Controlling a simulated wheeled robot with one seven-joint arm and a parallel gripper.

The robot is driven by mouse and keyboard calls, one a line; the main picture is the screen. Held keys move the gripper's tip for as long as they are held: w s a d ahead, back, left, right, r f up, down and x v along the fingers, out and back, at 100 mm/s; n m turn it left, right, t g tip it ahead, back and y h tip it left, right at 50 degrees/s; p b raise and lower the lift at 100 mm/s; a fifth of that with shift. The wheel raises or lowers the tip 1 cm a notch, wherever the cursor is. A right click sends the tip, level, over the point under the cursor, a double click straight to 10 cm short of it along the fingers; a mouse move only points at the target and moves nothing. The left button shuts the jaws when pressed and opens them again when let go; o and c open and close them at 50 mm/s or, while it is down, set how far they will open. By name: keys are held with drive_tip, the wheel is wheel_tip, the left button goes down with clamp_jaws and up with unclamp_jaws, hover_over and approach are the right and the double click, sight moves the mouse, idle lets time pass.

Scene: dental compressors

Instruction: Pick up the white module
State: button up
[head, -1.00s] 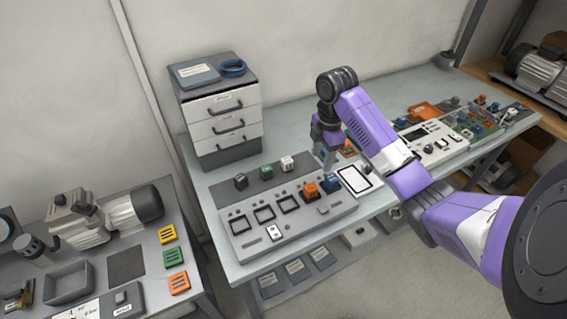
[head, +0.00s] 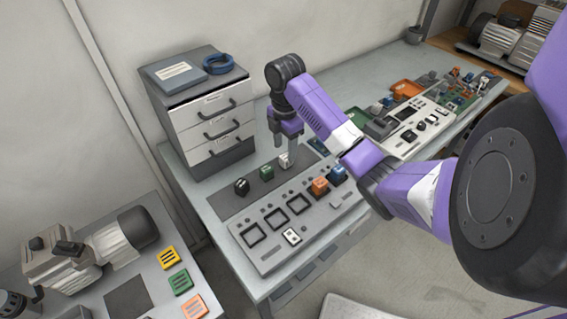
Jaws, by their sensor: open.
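The white module (head: 285,160) stands upright on the dark strip behind the grey panel, at the right end of a short row. My gripper (head: 287,146) points down right over the white module, its fingers open and close to it. I cannot tell whether the fingers straddle it. In the row to its left are a green module (head: 266,173) and a black module (head: 241,186). An orange module (head: 320,186) and a blue module (head: 337,174) sit on the right part of the grey panel (head: 268,262).
A drawer unit (head: 212,121) stands behind the row at the left. A control box (head: 408,136) and other parts crowd the bench to the right. A side table with a compressor (head: 92,246) and coloured blocks (head: 180,282) is at the lower left.

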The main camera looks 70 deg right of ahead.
sight(285, 157)
wheel_tip(285, 157, down, 5)
drive_tip(key=shift+p, duration=0.45)
drive_tip(key=shift+c, duration=0.2)
clamp_jaws()
